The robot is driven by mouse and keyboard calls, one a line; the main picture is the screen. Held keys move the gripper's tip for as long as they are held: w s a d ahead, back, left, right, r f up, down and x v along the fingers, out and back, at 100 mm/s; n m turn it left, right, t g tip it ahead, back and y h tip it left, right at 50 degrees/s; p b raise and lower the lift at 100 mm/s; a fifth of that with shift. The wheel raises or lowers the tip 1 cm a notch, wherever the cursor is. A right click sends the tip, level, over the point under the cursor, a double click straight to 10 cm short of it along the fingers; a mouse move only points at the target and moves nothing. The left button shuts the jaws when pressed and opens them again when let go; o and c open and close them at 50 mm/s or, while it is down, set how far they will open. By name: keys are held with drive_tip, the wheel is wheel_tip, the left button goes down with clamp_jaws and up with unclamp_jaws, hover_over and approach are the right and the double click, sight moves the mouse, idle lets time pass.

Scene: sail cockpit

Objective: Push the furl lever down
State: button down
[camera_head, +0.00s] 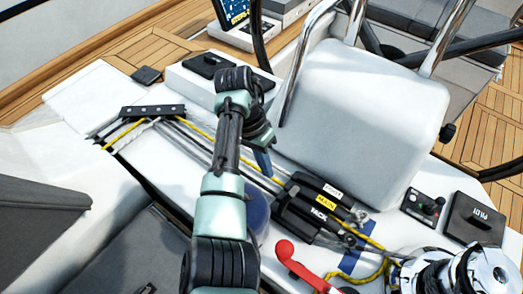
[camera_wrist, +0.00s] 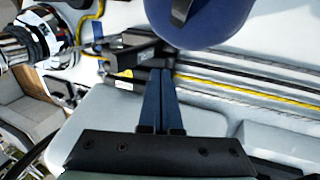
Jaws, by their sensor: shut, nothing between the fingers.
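A bank of black rope clutches (camera_head: 312,203) sits on the white deck, with labels on its lids; one reads MAIN and one JACK. I cannot read a furl label, so I cannot be sure this is the furl lever. My gripper (camera_head: 264,170) is shut and empty, above the lines to the upper left of the clutches, apart from the red lever. The wrist view shows its blue fingers together (camera_wrist: 162,75), with the clutch bank (camera_wrist: 133,50) beyond the tips; the red lever does not show there.
A chrome winch (camera_head: 465,272) stands at the lower right and also shows in the wrist view (camera_wrist: 35,38). A white console (camera_head: 365,100) with steel rails rises behind the clutches. Yellow and grey lines run from the clutches to a black organizer (camera_head: 153,111). A pilot box (camera_head: 477,215) is at right.

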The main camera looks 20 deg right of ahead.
sight(287, 202)
drive_tip(key=shift+s+d+f+p, duration=0.5)
drive_tip(key=shift+s+d+f, duration=0.15)
drive_tip(key=shift+s, duration=0.25)
drive_tip(key=shift+s+d+f+p, duration=0.5)
drive_tip(key=shift+s+d, duration=0.25)
drive_tip(key=shift+s, duration=0.1)
